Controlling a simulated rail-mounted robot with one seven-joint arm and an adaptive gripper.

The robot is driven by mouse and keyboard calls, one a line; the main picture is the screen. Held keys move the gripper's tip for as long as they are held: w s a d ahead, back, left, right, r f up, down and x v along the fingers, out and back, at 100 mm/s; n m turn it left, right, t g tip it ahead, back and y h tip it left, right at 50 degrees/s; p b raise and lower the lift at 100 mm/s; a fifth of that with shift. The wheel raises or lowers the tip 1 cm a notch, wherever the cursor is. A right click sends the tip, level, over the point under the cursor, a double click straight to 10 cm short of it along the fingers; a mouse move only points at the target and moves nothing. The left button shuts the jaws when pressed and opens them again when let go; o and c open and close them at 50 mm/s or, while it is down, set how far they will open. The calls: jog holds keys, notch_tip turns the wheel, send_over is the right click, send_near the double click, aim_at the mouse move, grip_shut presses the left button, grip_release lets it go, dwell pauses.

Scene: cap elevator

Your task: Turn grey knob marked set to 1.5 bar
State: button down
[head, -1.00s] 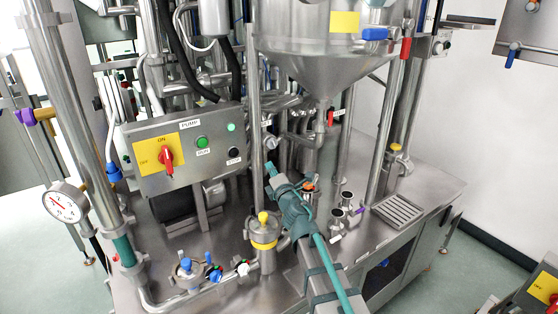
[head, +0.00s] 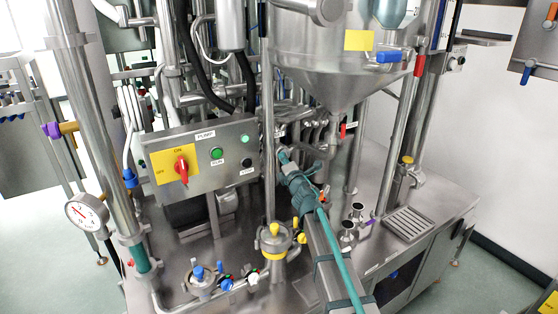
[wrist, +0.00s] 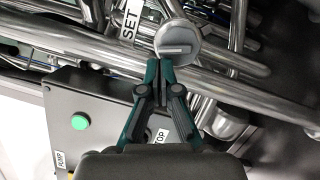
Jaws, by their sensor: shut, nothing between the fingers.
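The grey knob (wrist: 178,40) shows in the wrist view as a round metal face with a pale bar across it. The white SET label (wrist: 131,22) is to its left. My gripper (wrist: 158,68) is shut and empty, with its fingertips just below the knob in the picture; I cannot tell whether they touch it. In the head view my gripper (head: 283,155) points in among the pipes right of the pump panel, and I cannot make out the knob there. A round white gauge (head: 88,212) with a red needle is at the left; its reading is too small to tell.
The pump panel (head: 182,165), with a red switch and green button, is close left of my gripper. A steel hopper (head: 335,70) hangs above. Pipes crowd the knob (wrist: 230,85).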

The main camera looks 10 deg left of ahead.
jog(key=shift+w+d+r+p, duration=0.3)
jog(key=shift+d+p, duration=0.1)
jog(key=shift+p, duration=0.1)
dwell(0.3)
